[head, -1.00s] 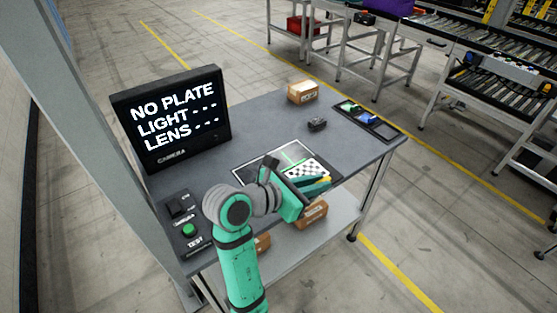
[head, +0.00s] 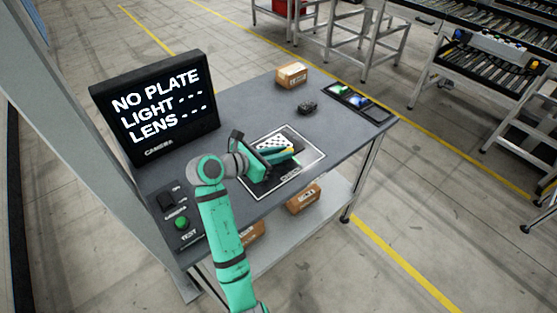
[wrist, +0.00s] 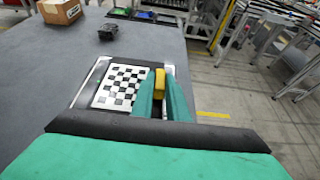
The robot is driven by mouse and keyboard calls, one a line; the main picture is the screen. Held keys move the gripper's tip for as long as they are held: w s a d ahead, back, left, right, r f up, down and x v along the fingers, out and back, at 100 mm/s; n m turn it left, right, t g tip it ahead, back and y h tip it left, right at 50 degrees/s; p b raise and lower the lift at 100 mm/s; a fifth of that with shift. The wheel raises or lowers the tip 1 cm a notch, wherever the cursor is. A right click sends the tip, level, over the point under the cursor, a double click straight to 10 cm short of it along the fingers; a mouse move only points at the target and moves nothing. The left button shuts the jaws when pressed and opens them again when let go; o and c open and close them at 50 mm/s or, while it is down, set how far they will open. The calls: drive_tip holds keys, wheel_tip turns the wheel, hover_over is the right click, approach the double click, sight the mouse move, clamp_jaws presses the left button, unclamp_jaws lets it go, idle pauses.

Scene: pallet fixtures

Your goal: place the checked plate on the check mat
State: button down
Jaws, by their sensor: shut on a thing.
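The checked plate (head: 272,143) is a flat panel with a black and white check pattern and a yellow grip part. It also shows in the wrist view (wrist: 119,87), with the yellow part (wrist: 159,80) between my fingers. My gripper (head: 285,157) is shut on the plate and holds it over the check mat (head: 305,166), a dark mat with a white outline on the table. In the wrist view my gripper's fingers (wrist: 161,98) are on both sides of the yellow part. The plate hides part of the mat. I cannot tell whether the plate touches the mat.
A screen (head: 156,105) reading "NO PLATE, LIGHT ---, LENS ---" stands at the left. A panel with a green button (head: 181,223) lies in front of it. A cardboard box (head: 292,75), a small black device (head: 307,107) and a dark tray (head: 374,111) sit farther back.

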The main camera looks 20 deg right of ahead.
sight(279, 169)
drive_tip(key=shift+w+a+f, duration=0.15)
drive_tip(key=shift+w+f, duration=0.65)
drive_tip(key=shift+f, duration=1.45)
drive_tip(key=shift+f, duration=0.15)
drive_tip(key=c, duration=1.7)
unclamp_jaws()
drive_tip(key=shift+s+a, duration=0.1)
drive_tip(key=shift+a, duration=0.05)
drive_tip(key=v, duration=1.1)
drive_tip(key=shift+s+a+r, duration=0.1)
drive_tip(key=shift+a+r, duration=0.15)
drive_tip(key=shift+a, duration=0.05)
